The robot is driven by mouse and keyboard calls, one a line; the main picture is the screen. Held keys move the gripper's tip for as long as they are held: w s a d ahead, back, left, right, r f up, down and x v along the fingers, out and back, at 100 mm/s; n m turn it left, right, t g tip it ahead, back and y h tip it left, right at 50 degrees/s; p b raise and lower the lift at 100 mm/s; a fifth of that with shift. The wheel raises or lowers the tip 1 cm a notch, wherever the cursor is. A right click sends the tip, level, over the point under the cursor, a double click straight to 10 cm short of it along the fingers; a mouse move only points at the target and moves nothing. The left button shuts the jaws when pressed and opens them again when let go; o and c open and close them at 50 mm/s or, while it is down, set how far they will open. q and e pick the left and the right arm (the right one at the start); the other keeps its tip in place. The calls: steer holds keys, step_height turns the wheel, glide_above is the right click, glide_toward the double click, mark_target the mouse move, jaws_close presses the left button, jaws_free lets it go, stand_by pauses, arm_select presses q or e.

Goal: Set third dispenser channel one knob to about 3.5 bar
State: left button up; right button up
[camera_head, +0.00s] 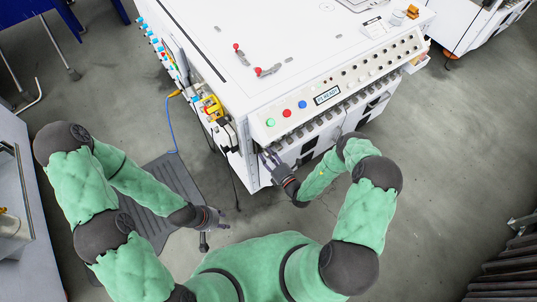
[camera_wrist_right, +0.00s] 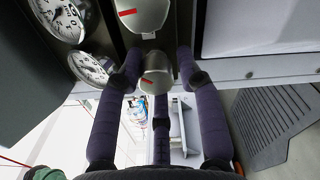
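In the right wrist view, a round metal knob (camera_wrist_right: 157,76) with a red mark lies between the fingertips of my right gripper (camera_wrist_right: 158,68). The fingers are spread around it, with a small gap visible on the right; contact on the left is unclear. A second metal knob (camera_wrist_right: 140,13) with a red mark is just above. Two white dial gauges (camera_wrist_right: 58,18) are at the upper left; the lower gauge (camera_wrist_right: 90,67) is partly hidden and their readings are too small to tell. In the head view, my right gripper (camera_head: 270,156) is at the white machine's near corner. My left gripper (camera_head: 221,218) hangs open and empty.
The white machine (camera_head: 220,60) has a sloped control panel (camera_head: 285,116) with coloured buttons above my right gripper. A blue cable (camera_head: 168,125) runs down its left side. A dark grey mat (camera_head: 165,185) lies on the floor. Open floor is at the right.

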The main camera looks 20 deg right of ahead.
steer(key=shift+o, duration=0.7)
steer(key=shift+s+a+f, duration=0.15)
steer(key=shift+a, duration=0.1)
steer(key=shift+d, duration=0.15)
steer(key=shift+d, duration=0.1)
steer(key=v, duration=1.1)
steer(key=shift+s, duration=0.45)
